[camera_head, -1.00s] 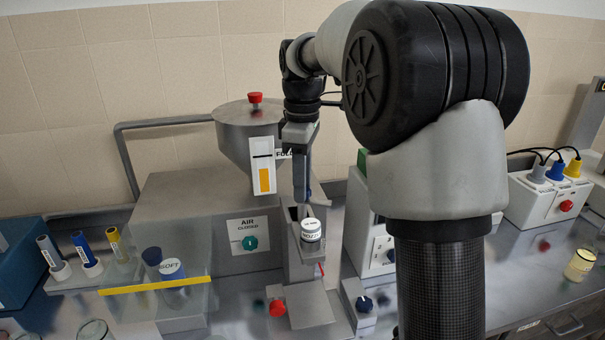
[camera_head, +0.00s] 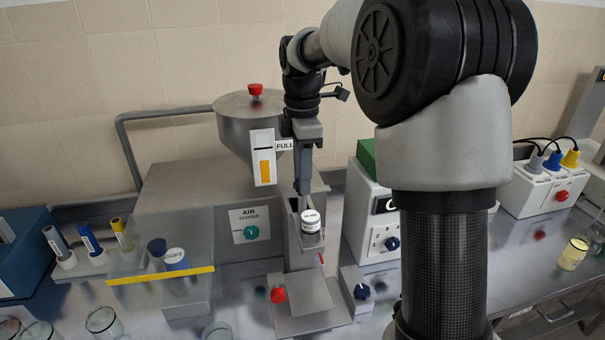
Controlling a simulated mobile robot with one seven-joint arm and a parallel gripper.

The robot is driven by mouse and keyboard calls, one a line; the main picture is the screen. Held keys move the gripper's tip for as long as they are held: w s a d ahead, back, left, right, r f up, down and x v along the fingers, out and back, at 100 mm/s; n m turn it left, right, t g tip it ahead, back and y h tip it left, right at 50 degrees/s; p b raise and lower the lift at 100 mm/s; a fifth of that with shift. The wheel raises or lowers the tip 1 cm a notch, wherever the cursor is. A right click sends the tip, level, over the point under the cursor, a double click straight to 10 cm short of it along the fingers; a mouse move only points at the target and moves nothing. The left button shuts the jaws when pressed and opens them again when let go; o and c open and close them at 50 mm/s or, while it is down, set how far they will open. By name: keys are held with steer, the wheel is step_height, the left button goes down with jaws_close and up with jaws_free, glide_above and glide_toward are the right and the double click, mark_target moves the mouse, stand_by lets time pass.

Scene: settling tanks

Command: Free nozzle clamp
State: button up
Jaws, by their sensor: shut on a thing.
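My gripper (camera_head: 303,187) points straight down at the filling stand in the middle of the bench. Its fingers are close together, just behind and above a white-topped part labelled "NOZZ…" (camera_head: 311,228). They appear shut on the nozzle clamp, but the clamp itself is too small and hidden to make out. The labelled part sits upright at the front of the grey stand (camera_head: 306,262). A red knob (camera_head: 277,295) is low at the stand's left.
Left are a funnel hopper (camera_head: 230,118) with a "FULL" gauge (camera_head: 263,165), an "AIR CLOSED" panel (camera_head: 250,225) and a "SOFT" bottle (camera_head: 176,258) behind a clear yellow-edged guard (camera_head: 160,276). Right are a socket box (camera_head: 376,215) and a plug box (camera_head: 540,192). Glasses (camera_head: 103,320) stand front left.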

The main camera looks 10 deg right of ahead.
steer(key=o, duration=1)
steer(key=shift+o, duration=0.2)
step_height(320, 180, up, 17)
steer(key=p, duration=0.2)
steer(key=shift+r, duration=0.2)
steer(key=shift+s, duration=0.1)
